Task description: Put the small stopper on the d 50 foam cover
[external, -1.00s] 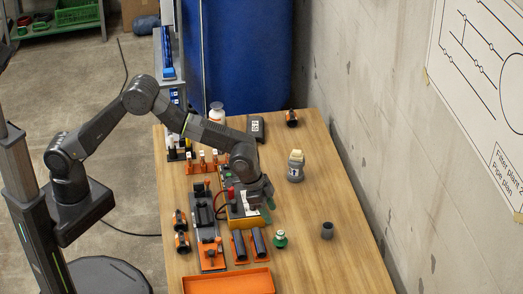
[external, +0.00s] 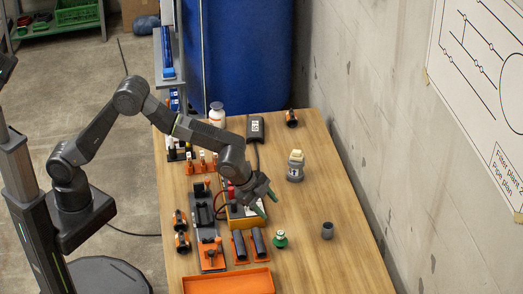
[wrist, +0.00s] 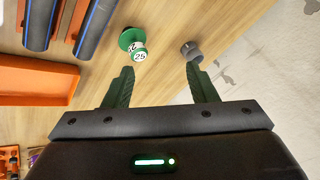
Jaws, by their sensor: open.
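My gripper (external: 269,206) is open and empty above the right part of the table; its two green fingers (wrist: 160,72) are spread in the wrist view. A green stopper-like piece with a white top (external: 280,240) stands on the table in front of the gripper. In the wrist view this green piece (wrist: 131,42) shows a label reading 25, ahead of the left finger. A small dark grey cylinder (external: 327,230) stands apart to its right. In the wrist view the grey cylinder (wrist: 191,51) is just beyond the right finger. I cannot tell which piece is the d 50 foam cover.
Two dark pipes (external: 258,243) lie in orange holders left of the green piece. An orange tray (external: 228,281) is at the front edge. A grey container with a pale top (external: 295,167) stands behind. The right side of the table is mostly clear, beside a concrete wall.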

